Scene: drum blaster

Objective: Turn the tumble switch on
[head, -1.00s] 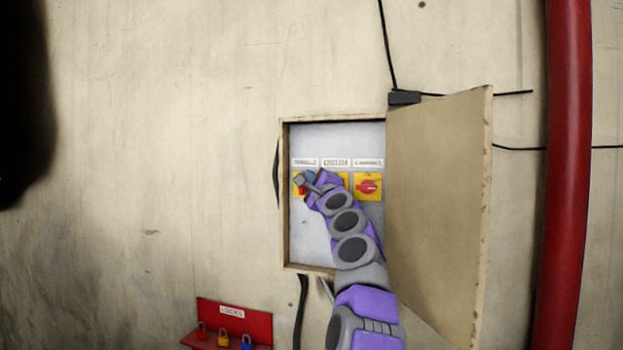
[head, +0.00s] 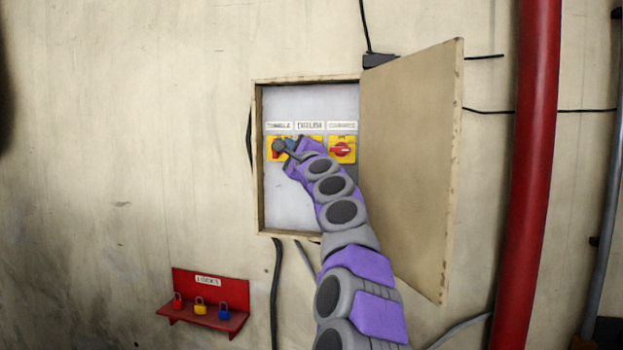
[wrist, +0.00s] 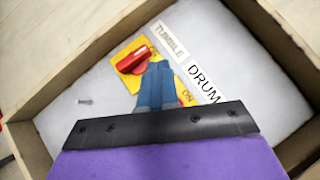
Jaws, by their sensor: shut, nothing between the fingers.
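The tumble switch, a red knob on a yellow plate, is the leftmost of the row in the open wall box; it shows in the wrist view (wrist: 132,60) and partly in the head view (head: 275,149). Its label reads TUMBLE (wrist: 172,42). My gripper (wrist: 156,72) is shut and empty, its blue fingertips right beside the red knob, over the plate's edge. I cannot tell whether they touch. In the head view my gripper (head: 288,147) covers part of the tumble switch and most of the drum switch.
A third red switch (head: 342,150) sits at the right in the box. The box door (head: 410,170) stands open to the right of my arm. The box's raised frame (head: 259,170) surrounds the panel. A red lock shelf (head: 208,315) holds padlocks below left. A red pipe (head: 532,180) runs at right.

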